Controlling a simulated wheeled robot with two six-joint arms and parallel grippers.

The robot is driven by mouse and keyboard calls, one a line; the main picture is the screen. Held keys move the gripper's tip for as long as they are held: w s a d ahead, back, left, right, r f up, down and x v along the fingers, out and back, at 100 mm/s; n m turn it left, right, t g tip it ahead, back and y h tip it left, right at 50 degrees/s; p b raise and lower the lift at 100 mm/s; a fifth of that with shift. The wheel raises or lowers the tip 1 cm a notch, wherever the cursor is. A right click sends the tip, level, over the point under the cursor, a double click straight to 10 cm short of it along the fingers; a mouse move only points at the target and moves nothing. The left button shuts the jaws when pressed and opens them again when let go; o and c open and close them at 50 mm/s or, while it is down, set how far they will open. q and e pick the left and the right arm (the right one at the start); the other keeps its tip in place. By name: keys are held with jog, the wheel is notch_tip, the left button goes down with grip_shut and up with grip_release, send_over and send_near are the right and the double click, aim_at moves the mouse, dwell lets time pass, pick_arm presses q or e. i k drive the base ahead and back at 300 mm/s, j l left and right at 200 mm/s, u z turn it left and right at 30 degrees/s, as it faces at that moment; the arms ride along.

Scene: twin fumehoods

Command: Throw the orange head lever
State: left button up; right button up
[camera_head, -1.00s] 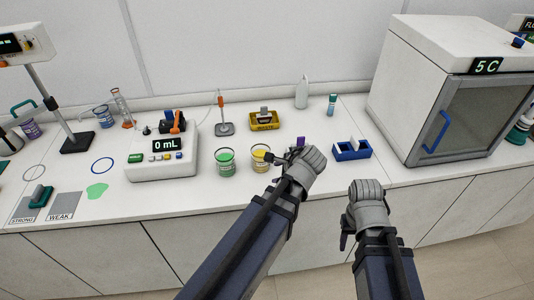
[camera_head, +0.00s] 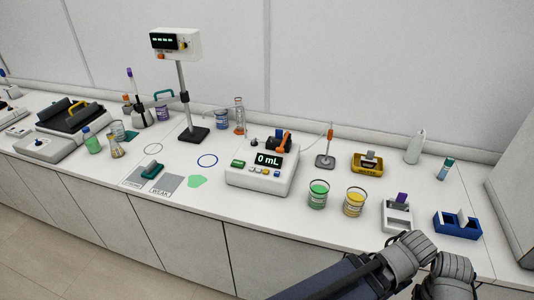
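A white dosing device reading "0 mL" (camera_head: 262,178) stands at the middle of the bench. On top of its head is an upright orange lever (camera_head: 284,138), beside black parts. My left gripper (camera_head: 424,243) is at the lower right, in front of a small white device with a purple top (camera_head: 397,213), well right of the lever. My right gripper (camera_head: 456,268) is beside it at the lower right edge. Both are apart from the lever. Their fingers look bunched, and I cannot tell whether they are open.
Green (camera_head: 318,194) and yellow (camera_head: 354,202) beakers stand right of the device. An orange-topped stand (camera_head: 327,152) and a yellow tray (camera_head: 367,166) are behind them. A tall stand with a display head (camera_head: 183,95) is at the left. The bench front before the device is clear.

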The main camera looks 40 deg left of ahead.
aim_at(281, 150)
jog(key=u, duration=1.35)
jog(key=i+j, duration=0.1)
jog(key=i, duration=0.4)
